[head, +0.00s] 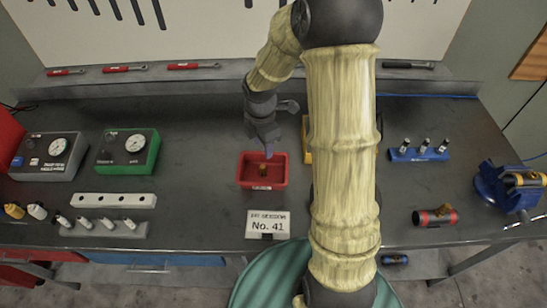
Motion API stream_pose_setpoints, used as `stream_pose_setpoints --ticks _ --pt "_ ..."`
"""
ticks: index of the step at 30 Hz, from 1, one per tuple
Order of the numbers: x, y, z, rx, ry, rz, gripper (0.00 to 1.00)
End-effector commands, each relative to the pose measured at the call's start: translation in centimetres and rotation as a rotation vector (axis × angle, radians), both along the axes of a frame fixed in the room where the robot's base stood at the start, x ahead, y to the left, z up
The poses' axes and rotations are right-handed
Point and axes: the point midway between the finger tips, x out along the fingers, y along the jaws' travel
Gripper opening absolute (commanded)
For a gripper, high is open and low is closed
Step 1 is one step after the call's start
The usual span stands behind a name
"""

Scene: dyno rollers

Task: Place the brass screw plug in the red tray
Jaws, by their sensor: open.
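The red tray (249,181) stands on the grey workbench near the middle of the head view. A small brass-coloured piece (263,169), which looks like the brass screw plug, is inside the tray. My gripper (268,152) is open and points down just above the tray's back part, over the brass piece. The piece is too small to see its thread, and I cannot tell whether a fingertip touches it.
A label card "No. 41" (268,226) stands in front of the tray. A yellow tray (307,150) is partly hidden behind my arm. Gauge boxes (128,153) and a white holed block (114,200) are left. A blue rack (419,155), red cylinder (434,217) and blue vise (507,192) are right.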

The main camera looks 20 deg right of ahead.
Motion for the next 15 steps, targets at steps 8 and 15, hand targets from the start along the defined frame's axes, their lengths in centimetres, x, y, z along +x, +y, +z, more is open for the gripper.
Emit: stream_pose_setpoints --ticks 8,15 --pt "-4.7 0.2 3.0 0.022 -0.076 -0.621 0.44" --pt "-8.9 0.2 5.0 0.101 -0.136 -1.192 0.44"
